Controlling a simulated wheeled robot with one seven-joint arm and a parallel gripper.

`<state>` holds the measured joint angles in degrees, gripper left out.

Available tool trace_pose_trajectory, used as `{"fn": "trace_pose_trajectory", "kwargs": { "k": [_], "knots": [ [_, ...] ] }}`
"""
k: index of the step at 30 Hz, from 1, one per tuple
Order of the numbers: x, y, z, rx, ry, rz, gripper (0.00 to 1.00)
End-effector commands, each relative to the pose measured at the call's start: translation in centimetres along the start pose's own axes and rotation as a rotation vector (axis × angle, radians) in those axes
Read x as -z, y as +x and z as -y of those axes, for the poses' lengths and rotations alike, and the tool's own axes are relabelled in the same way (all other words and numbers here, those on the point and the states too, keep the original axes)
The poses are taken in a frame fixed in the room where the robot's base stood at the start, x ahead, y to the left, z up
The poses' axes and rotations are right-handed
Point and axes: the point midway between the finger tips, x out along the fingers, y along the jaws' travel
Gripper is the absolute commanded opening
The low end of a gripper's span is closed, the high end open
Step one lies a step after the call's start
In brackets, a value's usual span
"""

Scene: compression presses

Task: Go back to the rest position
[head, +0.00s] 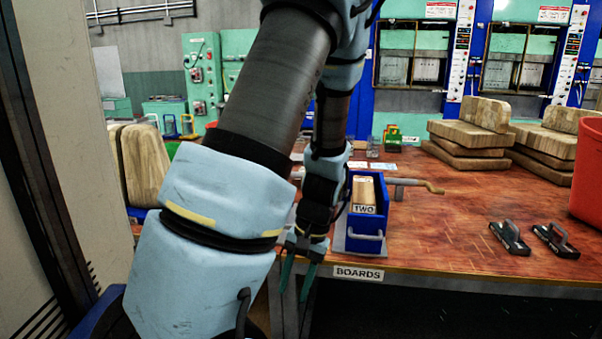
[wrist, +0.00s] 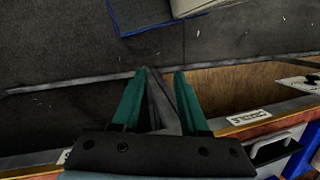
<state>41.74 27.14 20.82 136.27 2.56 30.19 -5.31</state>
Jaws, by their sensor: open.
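My gripper (head: 295,283) hangs fingers-down at the front edge of the wooden table, just left of the blue bin. Its two teal fingers are apart with nothing between them. In the wrist view, my gripper (wrist: 158,85) also shows open and empty over dark grey floor and a table leg. My arm crosses the middle of the head view and hides part of the table behind it.
The blue bin (head: 364,243) marked TWO holds boards near the "BOARDS" label (head: 358,273). Two black handled blocks (head: 510,238) and a red container (head: 587,175) stand right. Wooden slabs (head: 470,134) lie behind. The table's front right middle is clear.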

Motion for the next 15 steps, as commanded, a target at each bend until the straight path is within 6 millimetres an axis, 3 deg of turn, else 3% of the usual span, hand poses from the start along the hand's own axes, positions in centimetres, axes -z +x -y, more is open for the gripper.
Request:
{"fn": "trace_pose_trajectory", "kwargs": {
  "k": [9, 15],
  "knots": [
    [-2.1, -5.5, 4.4, -0.19, -0.175, -0.203, 0.44],
    [-3.3, -7.4, 6.3, -0.207, -0.236, -0.293, 0.44]
  ]
}}
